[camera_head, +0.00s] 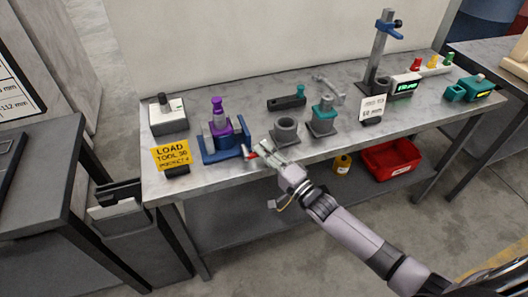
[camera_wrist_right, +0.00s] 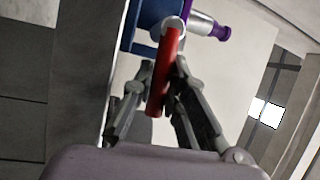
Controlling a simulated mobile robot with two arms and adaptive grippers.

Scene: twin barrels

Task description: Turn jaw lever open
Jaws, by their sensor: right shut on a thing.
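The blue tool fixture (camera_head: 222,151) stands near the front edge of the bench, with a purple and silver tool (camera_head: 218,114) upright in it. Its red jaw lever (camera_head: 251,156) sticks out at the fixture's right side. My right gripper (camera_head: 263,154) reaches in from the lower right and is shut on this lever. In the right wrist view the red lever (camera_wrist_right: 163,88) runs between the two grey fingers (camera_wrist_right: 165,72), from a pale round pivot by the blue body. The fingers partly hide the lever in the head view. My left gripper does not show.
A yellow sign (camera_head: 171,155) stands left of the fixture. A grey ring block (camera_head: 286,130) and a teal-topped holder (camera_head: 323,116) stand to its right. A white card (camera_head: 371,108) stands farther right. A red bin (camera_head: 390,157) sits on the shelf below.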

